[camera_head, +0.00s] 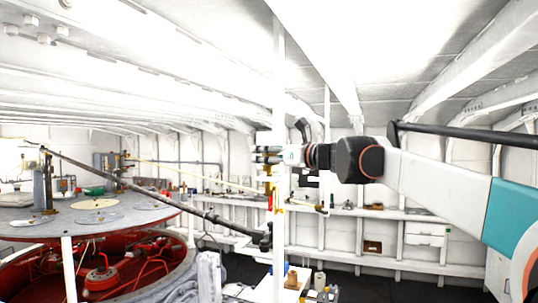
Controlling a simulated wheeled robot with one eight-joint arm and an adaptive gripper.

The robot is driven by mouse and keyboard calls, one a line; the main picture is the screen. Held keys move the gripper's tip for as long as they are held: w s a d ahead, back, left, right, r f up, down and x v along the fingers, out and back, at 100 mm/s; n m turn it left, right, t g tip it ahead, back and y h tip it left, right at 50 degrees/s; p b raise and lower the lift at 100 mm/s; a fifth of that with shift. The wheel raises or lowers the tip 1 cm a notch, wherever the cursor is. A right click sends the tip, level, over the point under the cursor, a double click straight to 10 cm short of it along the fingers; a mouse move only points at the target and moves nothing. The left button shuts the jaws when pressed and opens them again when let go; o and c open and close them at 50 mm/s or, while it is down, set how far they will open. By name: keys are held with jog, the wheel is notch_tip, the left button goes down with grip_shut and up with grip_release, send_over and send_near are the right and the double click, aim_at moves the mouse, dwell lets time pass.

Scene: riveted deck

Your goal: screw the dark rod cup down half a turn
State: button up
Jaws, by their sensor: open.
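My gripper (262,155) is at the centre of the view, at the end of my arm coming in from the right. It points left, across a white upright post, and its jaws are open; nothing shows between them. I cannot make out the dark rod cup for certain. A long dark rod (150,187) slopes down from the far left to a dark fitting (265,238) below my gripper. The fitting is apart from the gripper. Whether this fitting is the cup is too small to tell.
A round grey tabletop (88,218) stands at the left over a red-rimmed well (130,270) with red piping. A white shelf (400,215) with small items runs along the back wall. A small bench (285,283) with bottles is below centre. A dark bar (470,134) crosses upper right.

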jog(key=shift+c, duration=0.6)
jog(key=c, duration=1)
jog(key=shift+o, duration=0.2)
jog(key=shift+m+t+h, duration=0.9)
jog(key=shift+t+h, duration=0.1)
jog(key=shift+h, duration=0.1)
jog(key=o, duration=1.1)
